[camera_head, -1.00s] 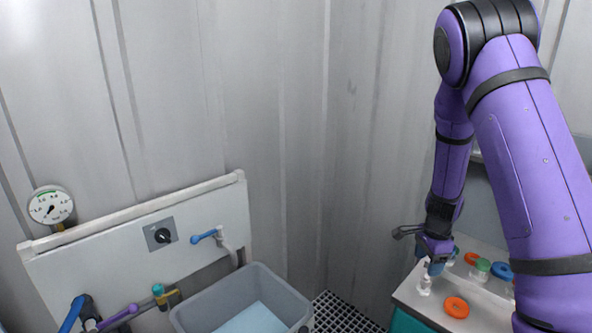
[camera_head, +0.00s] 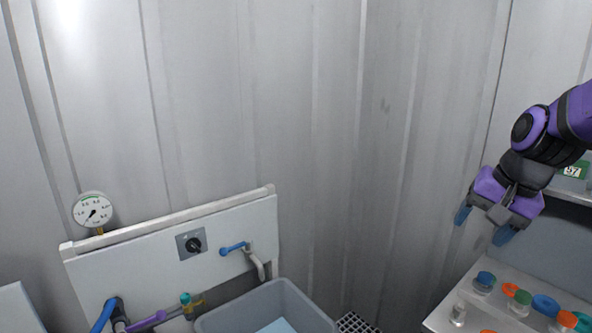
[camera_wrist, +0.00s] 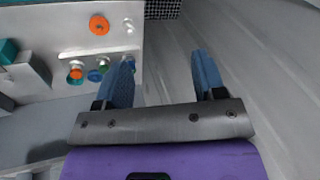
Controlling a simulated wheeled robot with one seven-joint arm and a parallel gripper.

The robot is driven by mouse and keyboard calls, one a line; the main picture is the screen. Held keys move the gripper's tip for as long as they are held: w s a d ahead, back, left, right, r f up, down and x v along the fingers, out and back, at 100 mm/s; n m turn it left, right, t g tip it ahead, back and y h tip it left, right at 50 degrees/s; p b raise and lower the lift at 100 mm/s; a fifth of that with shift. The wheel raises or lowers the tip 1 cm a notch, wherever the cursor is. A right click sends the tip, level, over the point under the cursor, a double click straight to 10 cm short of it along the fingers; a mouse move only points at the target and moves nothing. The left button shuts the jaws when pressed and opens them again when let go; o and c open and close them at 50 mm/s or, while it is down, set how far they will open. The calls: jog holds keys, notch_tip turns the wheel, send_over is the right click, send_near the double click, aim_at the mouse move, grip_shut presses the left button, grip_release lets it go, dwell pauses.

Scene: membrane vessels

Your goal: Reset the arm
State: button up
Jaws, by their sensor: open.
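My arm is purple and black and reaches in from the right edge of the head view. My gripper (camera_head: 483,229) is open, with two blue fingers spread apart and nothing between them. It hangs above the bench, clear of the vessels. In the wrist view my gripper (camera_wrist: 165,75) also shows open and empty, its fingers pointing toward the wall and floor.
A white bench top (camera_head: 440,318) at lower right carries several small vessels, among them a blue-capped vessel (camera_head: 484,283), and an orange ring (camera_wrist: 99,25). A grey basin (camera_head: 215,322) stands below a wall panel with a pressure gauge (camera_head: 92,210). A shelf is at far right.

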jog(key=s+a+r+n+t+h, duration=0.1)
jog(key=s+r+n, duration=0.2)
jog(key=s, duration=0.4)
jog(key=s+a+r+n+t, duration=0.1)
jog(key=s+r+n, duration=0.2)
jog(key=s, duration=0.4)
jog(key=shift+s+r+n+h, duration=0.4)
jog(key=shift+r, duration=0.1)
